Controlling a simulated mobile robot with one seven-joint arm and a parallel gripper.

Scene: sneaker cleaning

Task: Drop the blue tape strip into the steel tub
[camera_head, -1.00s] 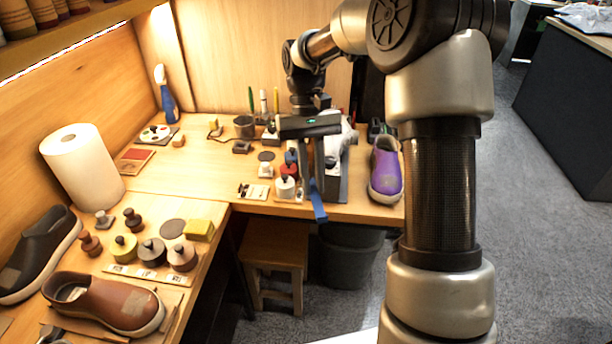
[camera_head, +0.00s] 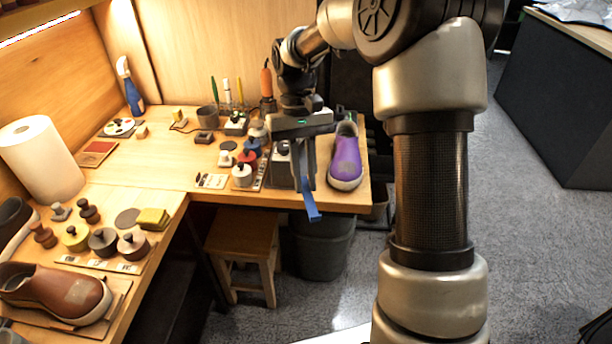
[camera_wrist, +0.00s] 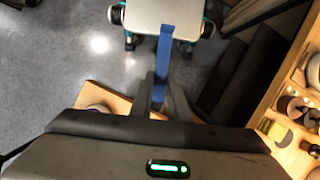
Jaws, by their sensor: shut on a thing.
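The strip also shows in the wrist view (camera_wrist: 163,52), stretching away from the fingertips (camera_wrist: 160,104). A round grey tub (camera_head: 322,250), which looks like the steel tub, stands on the floor under the bench edge. The fingers and bench hide some of the tub's rim.
A purple sneaker (camera_head: 346,160) stands on the bench just right of my gripper. Several weighted knobs (camera_head: 242,174) stand to its left. A wooden stool (camera_head: 243,250) is left of the tub. The grey floor to the right is open.

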